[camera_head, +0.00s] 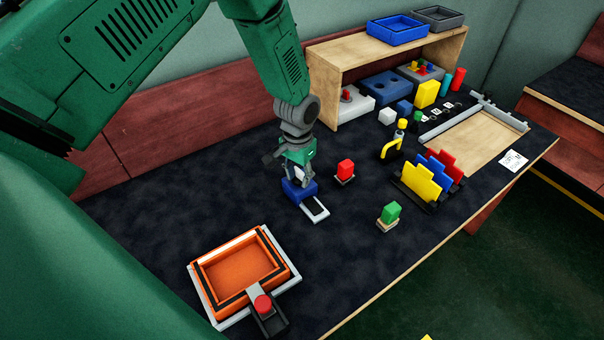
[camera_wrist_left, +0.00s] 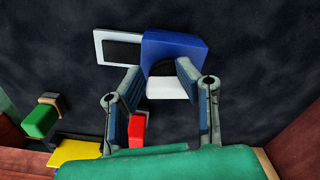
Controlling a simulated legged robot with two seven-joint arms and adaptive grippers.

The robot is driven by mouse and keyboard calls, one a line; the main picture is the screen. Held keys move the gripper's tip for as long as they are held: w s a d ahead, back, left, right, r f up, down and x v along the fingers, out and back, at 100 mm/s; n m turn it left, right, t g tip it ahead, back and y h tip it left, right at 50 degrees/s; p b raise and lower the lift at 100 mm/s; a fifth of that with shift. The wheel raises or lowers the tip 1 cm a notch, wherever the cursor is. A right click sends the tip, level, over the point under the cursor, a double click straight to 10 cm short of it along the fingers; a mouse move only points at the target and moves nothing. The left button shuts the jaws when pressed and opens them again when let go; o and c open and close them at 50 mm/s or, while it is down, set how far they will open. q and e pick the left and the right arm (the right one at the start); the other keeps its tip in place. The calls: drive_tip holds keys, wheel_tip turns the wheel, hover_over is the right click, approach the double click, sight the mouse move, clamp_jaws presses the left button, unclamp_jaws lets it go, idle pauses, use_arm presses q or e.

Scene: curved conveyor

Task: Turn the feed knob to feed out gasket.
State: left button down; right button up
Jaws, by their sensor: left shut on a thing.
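A blue block (camera_head: 297,190) stands on the table with a white tray (camera_head: 322,216) sticking out of it. A dark flat piece (camera_head: 313,205) lies on that tray and may be the gasket. In the left wrist view the blue block (camera_wrist_left: 178,50) has a dark rounded part (camera_wrist_left: 163,69), likely the feed knob, between my fingertips. My left gripper (camera_head: 298,176) points down at the block from above and is shut on this part; it also shows in the left wrist view (camera_wrist_left: 160,75). The knob is mostly hidden in the head view. My right gripper is not in view.
An orange box (camera_head: 240,268) in a white frame with a red button (camera_head: 263,304) stands at front left. Coloured plates (camera_head: 430,180) stand in a rack. A wooden shelf (camera_head: 340,50) is behind.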

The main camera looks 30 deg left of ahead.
sight(299, 169)
use_arm(q)
drive_tip(key=shift+w+a+r+m+p, duration=0.2)
drive_tip(key=shift+w+a+m, duration=0.1)
drive_tip(key=shift+m, duration=0.65)
drive_tip(key=shift+w+a+r+m+p, duration=0.15)
drive_tip(key=shift+w+a+m, duration=0.15)
drive_tip(key=shift+m, duration=0.65)
drive_tip(key=shift+d, duration=0.1)
drive_tip(key=c, duration=1)
unclamp_jaws()
drive_tip(key=shift+w+f, duration=0.1)
drive_tip(key=shift+o, duration=0.6)
drive_tip(key=shift+w+f, duration=0.3)
drive_tip(key=shift+f, duration=0.2)
drive_tip(key=shift+s+r, duration=0.1)
drive_tip(key=shift+r, duration=0.05)
wheel_tip(299, 169, up, 12)
drive_tip(key=shift+w+a+f, duration=0.2)
drive_tip(key=shift+f, duration=0.05)
drive_tip(key=shift+d, duration=0.1)
